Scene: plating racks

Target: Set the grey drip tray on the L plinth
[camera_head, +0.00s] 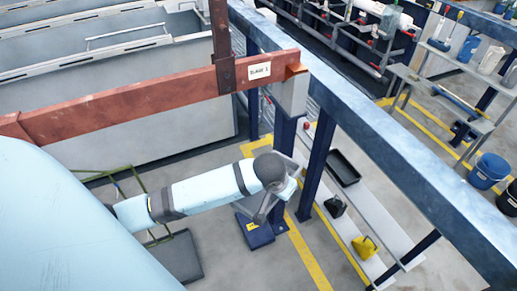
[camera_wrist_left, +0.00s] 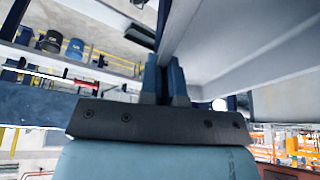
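My left arm reaches in from the left in the head view. Its gripper (camera_head: 285,192) is small and partly hidden by the wrist there, above the floor beside a blue post. In the left wrist view the gripper's two blue fingers (camera_wrist_left: 164,85) stand close together. A pale grey edge runs up from between them, and I cannot tell whether they grip it. A low blue block with a yellow label (camera_head: 254,231) stands on the floor below the gripper; it may be a plinth, but no letter is readable. I cannot make out the grey drip tray for certain. My right gripper is not in view.
A rust-red beam (camera_head: 150,100) crosses above my arm. A long blue-grey rail (camera_head: 400,150) runs on the right. Beneath it, a low white bench (camera_head: 385,225) holds a black tray (camera_head: 343,167), a black container (camera_head: 335,207) and a yellow one (camera_head: 365,247).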

